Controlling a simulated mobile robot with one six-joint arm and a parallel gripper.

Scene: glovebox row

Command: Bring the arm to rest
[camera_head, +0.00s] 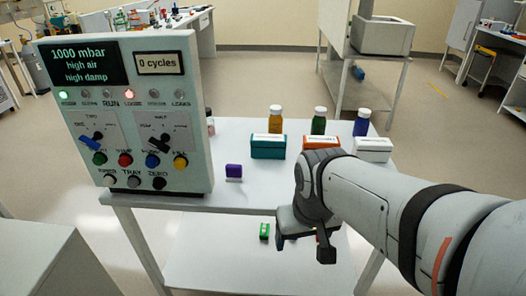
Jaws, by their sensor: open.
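My arm reaches in from the right edge of the head view, and my gripper (303,248) hangs at its end, pointing down in front of the white table (232,196). The fingers are dark and small in the picture. The upper arm link hides part of the table's right side.
A control panel (124,118) stands at the table's left, reading "1000 mbar". Teal (268,147), orange (321,143) and white (373,150) boxes, bottles (275,120) and a purple item (234,171) stand on the table. A green item (264,231) is on the lower shelf.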

